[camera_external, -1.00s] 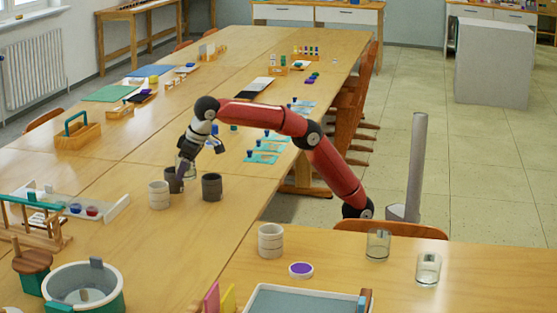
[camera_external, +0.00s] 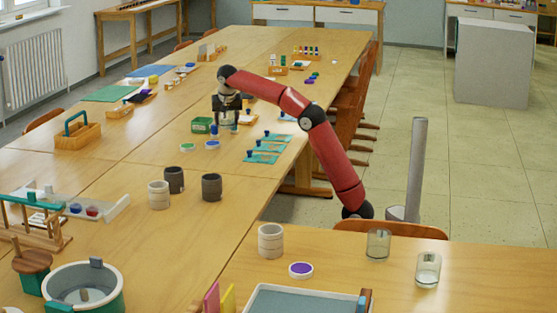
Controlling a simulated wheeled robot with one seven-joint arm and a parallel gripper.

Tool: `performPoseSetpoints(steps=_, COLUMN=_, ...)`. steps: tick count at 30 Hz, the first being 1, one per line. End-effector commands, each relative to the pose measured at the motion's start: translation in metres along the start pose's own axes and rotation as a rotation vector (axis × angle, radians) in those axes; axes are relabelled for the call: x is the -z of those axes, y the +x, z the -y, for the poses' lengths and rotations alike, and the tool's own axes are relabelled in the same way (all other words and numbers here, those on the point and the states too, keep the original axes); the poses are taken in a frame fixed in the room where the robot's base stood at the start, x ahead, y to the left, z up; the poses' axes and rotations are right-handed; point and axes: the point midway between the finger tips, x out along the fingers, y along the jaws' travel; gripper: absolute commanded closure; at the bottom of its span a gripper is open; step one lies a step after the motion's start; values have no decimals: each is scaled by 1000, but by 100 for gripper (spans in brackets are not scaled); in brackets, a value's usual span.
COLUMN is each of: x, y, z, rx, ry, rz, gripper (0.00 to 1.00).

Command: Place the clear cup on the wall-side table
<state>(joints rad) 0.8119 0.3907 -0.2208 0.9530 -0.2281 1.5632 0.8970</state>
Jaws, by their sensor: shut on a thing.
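My gripper (camera_external: 227,112) is over the long table (camera_external: 110,205), beside a green box. It is shut on what looks like a clear cup (camera_external: 228,119), small and partly hidden by the fingers. Whether the cup touches the table I cannot tell. Two other clear cups stand upright on the front table: one near its back edge (camera_external: 378,245) and one farther right (camera_external: 428,269). A wooden table (camera_external: 150,12) stands by the wall at the upper left. Which table is meant by wall-side is not clear from this view.
Two dark cups (camera_external: 211,187) and a pale cup (camera_external: 158,195) stand on the long table. The green box (camera_external: 202,125) and small lids (camera_external: 187,147) lie near my gripper. The table's left middle is mostly clear.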

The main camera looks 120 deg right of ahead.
Motion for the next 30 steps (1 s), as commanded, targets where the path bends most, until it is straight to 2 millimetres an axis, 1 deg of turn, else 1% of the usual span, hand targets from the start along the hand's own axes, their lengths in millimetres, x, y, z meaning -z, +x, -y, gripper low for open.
performPoseSetpoints(steps=1, x=10, y=5, z=-12, rx=-15, ry=35, rz=1, gripper=65)
performPoseSetpoints(steps=4, x=21, y=10, z=-26, rx=-34, ry=81, rz=1, gripper=65)
performPoseSetpoints(steps=6, x=25, y=12, z=-32, rx=-41, ry=97, rz=1, gripper=65)
performPoseSetpoints(steps=10, x=28, y=13, z=-35, rx=-45, ry=106, rz=1, gripper=65)
performPoseSetpoints(steps=12, x=25, y=18, z=-35, rx=-46, ry=105, rz=2, gripper=65)
performPoseSetpoints(steps=18, x=13, y=47, z=-35, rx=-46, ry=104, rz=2, gripper=65)
performPoseSetpoints(steps=23, x=8, y=58, z=-34, rx=-45, ry=104, rz=0, gripper=65)
performPoseSetpoints(steps=30, x=-4, y=86, z=-34, rx=-44, ry=103, rz=2, gripper=65)
